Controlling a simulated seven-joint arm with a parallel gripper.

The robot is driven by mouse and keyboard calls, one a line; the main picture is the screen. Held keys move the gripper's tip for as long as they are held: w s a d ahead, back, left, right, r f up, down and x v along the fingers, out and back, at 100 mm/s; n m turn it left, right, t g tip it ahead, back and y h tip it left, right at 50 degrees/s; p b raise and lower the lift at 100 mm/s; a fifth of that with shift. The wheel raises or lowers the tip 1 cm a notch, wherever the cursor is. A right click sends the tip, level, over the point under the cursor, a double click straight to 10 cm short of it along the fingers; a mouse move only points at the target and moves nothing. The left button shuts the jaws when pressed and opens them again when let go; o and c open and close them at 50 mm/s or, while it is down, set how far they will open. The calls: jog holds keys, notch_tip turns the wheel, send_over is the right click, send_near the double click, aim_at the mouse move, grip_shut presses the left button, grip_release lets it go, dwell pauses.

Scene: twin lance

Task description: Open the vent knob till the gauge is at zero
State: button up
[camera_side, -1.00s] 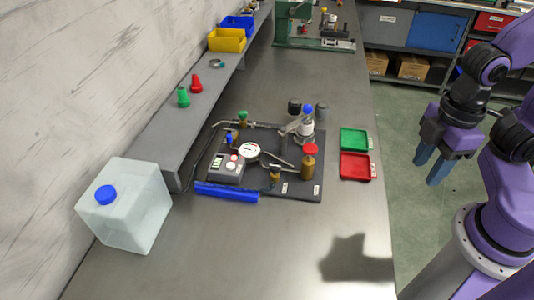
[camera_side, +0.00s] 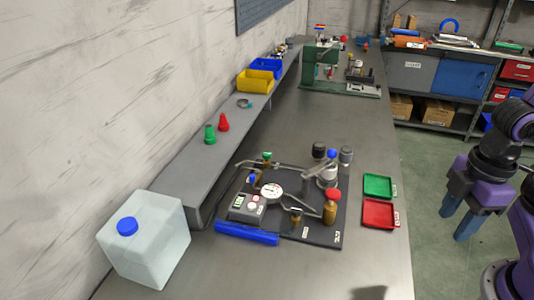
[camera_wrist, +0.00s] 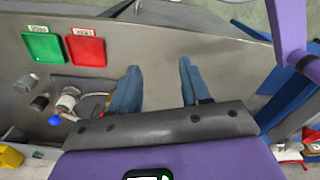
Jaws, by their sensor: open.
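A dark board on the bench holds a white round gauge (camera_side: 271,191), whose needle reading is too small to make out. Around it are small knobs: a green one (camera_side: 267,155), a blue one (camera_side: 253,179) and a brass valve (camera_side: 296,216). I cannot tell which knob is the vent. My gripper (camera_side: 463,216) is open and empty, right of the bench and apart from the board. Its blue fingers also show in the wrist view (camera_wrist: 158,88).
A green tray (camera_side: 378,186) and a red tray (camera_side: 379,214) lie right of the board. A grey box with a display (camera_side: 245,207), a blue bar (camera_side: 247,233) and a translucent jug (camera_side: 150,245) are at left.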

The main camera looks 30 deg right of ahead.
jog(key=w+a+r+m, duration=0.25)
jog(key=w+a, duration=0.35)
jog(key=w, duration=0.3)
jog(key=m+t, duration=0.4)
jog(key=m, duration=0.6)
send_over(267, 153)
jog(key=s, duration=0.7)
jog(key=x, duration=1.7)
jog(key=shift+d+f, duration=0.2)
jog(key=shift+d, duration=0.05)
jog(key=c, duration=1)
